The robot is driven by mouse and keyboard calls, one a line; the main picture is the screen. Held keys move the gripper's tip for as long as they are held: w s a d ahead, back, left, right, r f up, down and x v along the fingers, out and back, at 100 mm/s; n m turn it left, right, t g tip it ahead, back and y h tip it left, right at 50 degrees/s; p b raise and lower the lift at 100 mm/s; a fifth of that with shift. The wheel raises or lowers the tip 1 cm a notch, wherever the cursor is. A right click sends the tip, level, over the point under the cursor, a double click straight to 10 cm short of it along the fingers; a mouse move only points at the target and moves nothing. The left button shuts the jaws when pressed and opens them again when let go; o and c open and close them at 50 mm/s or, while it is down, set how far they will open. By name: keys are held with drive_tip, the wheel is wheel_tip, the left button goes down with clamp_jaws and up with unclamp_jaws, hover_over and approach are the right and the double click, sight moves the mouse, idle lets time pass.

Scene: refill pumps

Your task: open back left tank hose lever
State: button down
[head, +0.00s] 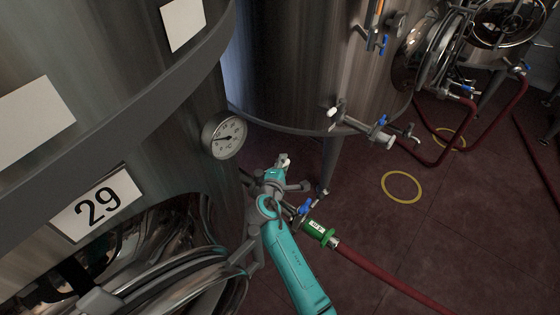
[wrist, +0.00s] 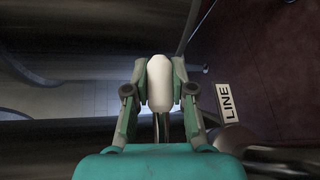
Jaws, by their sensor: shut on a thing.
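My gripper (wrist: 160,70) is shut on a white lever knob (wrist: 160,88), with one finger on each side of it. In the head view my gripper (head: 280,166) is beside the large steel tank (head: 150,150) numbered 29, and the white knob (head: 284,159) shows only in part above the fingers. The valve body under the knob is mostly hidden by my gripper and arm. A blue lever (head: 304,208) and a green hose coupling (head: 319,232) with a red hose (head: 385,279) are just below and right of my gripper.
A round gauge (head: 223,135) juts from tank 29 near my arm. A second tank (head: 310,65) stands behind, with its own white-knobbed valve (head: 335,114). Red hoses run to tanks at the right. The dark red floor (head: 460,230) is open, marked by yellow rings (head: 401,187).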

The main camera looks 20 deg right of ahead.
drive_tip(key=shift+s+d+m+g+h, duration=0.1)
drive_tip(key=shift+s+m+g+h, duration=0.95)
drive_tip(key=shift+m+g+h, duration=0.25)
drive_tip(key=c, duration=1)
unclamp_jaws()
drive_tip(key=shift+o, duration=0.2)
drive_tip(key=shift+r, duration=0.1)
